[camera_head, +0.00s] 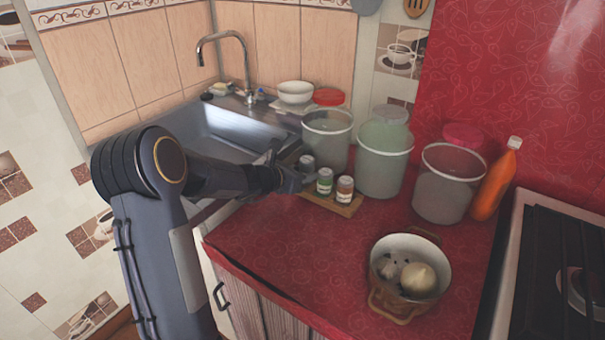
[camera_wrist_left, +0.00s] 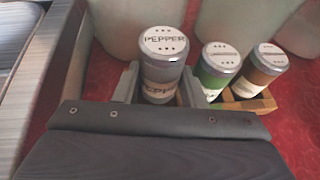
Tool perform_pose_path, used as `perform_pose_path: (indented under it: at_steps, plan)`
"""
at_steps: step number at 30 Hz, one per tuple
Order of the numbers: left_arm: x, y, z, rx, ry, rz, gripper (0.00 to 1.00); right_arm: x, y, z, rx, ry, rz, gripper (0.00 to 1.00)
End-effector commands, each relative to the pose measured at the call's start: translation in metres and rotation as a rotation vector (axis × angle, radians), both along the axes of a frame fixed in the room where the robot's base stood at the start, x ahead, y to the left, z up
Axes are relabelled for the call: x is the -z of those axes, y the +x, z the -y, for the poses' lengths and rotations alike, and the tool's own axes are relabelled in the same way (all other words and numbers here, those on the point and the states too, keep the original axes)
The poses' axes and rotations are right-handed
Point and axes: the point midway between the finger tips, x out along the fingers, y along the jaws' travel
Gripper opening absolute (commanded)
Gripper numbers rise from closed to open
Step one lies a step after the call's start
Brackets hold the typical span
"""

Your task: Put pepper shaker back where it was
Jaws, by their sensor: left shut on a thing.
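The pepper shaker (camera_wrist_left: 163,50), with a silver lid reading PEPPER, stands upright between the fingers of my left gripper (camera_wrist_left: 158,88) in the left wrist view. The gripper is shut on it. In the head view the pepper shaker (camera_head: 307,163) is at the left end of a small wooden rack (camera_head: 345,208), with my left gripper (camera_head: 292,180) at its side. Two more shakers stand in the rack: a green-labelled one (camera_head: 325,181) and a brown one (camera_head: 345,190). The gripper hides the pepper shaker's base, so I cannot tell whether it touches the rack. My right gripper is out of view.
Tall clear containers (camera_head: 384,160) stand behind the rack. A metal sink (camera_head: 232,122) lies to the left. A pot with garlic and onion (camera_head: 385,300) sits at the front right, near an orange bottle (camera_head: 495,185) and a stove (camera_head: 560,265). The red counter's front left is clear.

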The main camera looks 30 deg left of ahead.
Motion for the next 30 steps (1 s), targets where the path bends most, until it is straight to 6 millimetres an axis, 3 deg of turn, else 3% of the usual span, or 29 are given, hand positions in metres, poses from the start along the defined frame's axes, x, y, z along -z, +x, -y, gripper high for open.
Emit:
perform_pose_path:
  at_steps: [2, 3, 5, 13, 17, 30]
  plan:
    - [0.003, 0.000, 0.000, 0.000, 0.001, 0.001, 0.14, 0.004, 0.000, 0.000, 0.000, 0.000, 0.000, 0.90]
    - [0.002, 0.000, 0.000, 0.000, 0.000, 0.001, 0.41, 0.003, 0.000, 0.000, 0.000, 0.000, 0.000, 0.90]
    - [0.001, 0.000, 0.000, 0.000, 0.000, 0.000, 0.46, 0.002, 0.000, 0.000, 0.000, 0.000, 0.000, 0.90]
    - [0.000, 0.000, 0.000, 0.000, 0.000, 0.001, 0.46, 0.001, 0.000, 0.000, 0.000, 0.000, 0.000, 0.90]
    - [-0.011, 0.000, 0.000, 0.000, 0.000, 0.001, 0.46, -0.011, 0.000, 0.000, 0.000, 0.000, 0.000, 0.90]
    - [-0.043, -0.081, -0.020, -0.003, 0.001, 0.001, 0.46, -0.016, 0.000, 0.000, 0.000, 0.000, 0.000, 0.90]
